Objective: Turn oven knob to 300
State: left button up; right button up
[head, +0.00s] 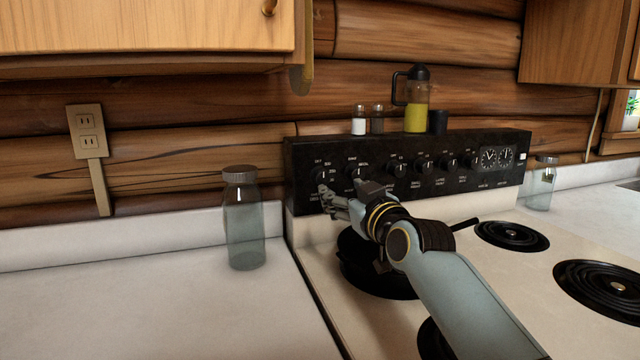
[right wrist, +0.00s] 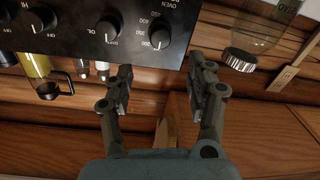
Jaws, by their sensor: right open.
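The oven knob (right wrist: 160,38) is a round black knob with temperature numbers around it and the word OVEN beside it. It is the leftmost knob (head: 320,174) on the black stove panel in the head view. My right gripper (head: 342,194) is at the left end of the panel, just in front of the knobs, partly covering the lower panel. In the right wrist view my right gripper (right wrist: 162,68) is open and empty, its fingers spread to either side of the knob's line. The knob appears beyond the fingertips. Its exact pointer setting is too small to read. My left gripper is not in view.
A second knob (right wrist: 107,30) sits beside the oven knob. A glass jar (head: 244,220) stands on the left counter. A dark pan (head: 368,268) is under my right arm. A yellow-filled pitcher (head: 416,105) and shakers (head: 359,122) stand on top of the panel.

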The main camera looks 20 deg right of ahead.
aim_at(324, 178)
jog(key=w, duration=0.5)
jog(key=shift+w+a, duration=0.25)
jog(key=w+b, duration=0.1)
jog(key=w, duration=0.2)
jog(key=shift+w+a, duration=0.1)
jog(key=shift+a, duration=0.05)
jog(key=shift+w, duration=0.35)
jog(key=shift+c, duration=0.4)
jog(key=c, duration=1.1)
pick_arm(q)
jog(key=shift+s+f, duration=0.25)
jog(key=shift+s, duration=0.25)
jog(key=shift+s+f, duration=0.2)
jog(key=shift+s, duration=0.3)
pick_arm(e)
jog(key=shift+o, duration=0.2)
